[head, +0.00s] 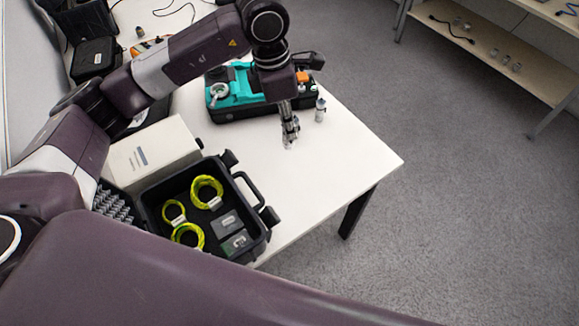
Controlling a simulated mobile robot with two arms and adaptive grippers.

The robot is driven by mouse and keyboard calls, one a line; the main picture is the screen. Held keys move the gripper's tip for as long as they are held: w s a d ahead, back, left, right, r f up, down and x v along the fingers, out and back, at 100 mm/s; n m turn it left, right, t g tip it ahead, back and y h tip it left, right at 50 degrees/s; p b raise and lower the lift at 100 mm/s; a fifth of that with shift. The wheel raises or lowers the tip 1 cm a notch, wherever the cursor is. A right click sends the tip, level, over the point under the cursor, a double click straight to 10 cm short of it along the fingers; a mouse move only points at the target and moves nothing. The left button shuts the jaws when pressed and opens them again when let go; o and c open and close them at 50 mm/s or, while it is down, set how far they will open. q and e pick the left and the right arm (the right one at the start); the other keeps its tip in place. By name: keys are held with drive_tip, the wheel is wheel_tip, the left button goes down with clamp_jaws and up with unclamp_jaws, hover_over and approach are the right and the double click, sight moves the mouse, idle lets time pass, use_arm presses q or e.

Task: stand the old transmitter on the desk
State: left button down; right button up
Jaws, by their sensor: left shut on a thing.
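My left gripper (289,131) points down over the white desk (345,160), right of the open black case. It is shut on a small silvery cylinder, the transmitter (289,144), of which only the lower end shows below the fingers. It looks upright; I cannot tell whether its base touches the desk. A similar small silver cylinder (320,110) stands upright on the desk to the right of the gripper. My right gripper is not in view.
A teal and black device (235,88) sits behind the gripper. The open black case (252,222) with yellow-green cable coils and a white box (155,150) are at left. The desk's right front corner is clear. A wooden shelf (500,45) stands far right.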

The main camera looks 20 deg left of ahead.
use_arm(q)
wheel_tip(320, 180, down, 14)
drive_tip(key=shift+f+p, duration=0.2)
drive_tip(key=shift+p, duration=1.05)
drive_tip(key=shift+f, duration=0.45)
drive_tip(key=c, duration=1.6)
unclamp_jaws()
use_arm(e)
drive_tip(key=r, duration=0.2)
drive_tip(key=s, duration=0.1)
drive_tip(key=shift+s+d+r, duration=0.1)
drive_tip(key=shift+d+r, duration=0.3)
use_arm(q)
wheel_tip(320, 180, up, 12)
drive_tip(key=s+a+b, duration=0.1)
drive_tip(key=b, duration=0.1)
drive_tip(key=shift+a, duration=0.3)
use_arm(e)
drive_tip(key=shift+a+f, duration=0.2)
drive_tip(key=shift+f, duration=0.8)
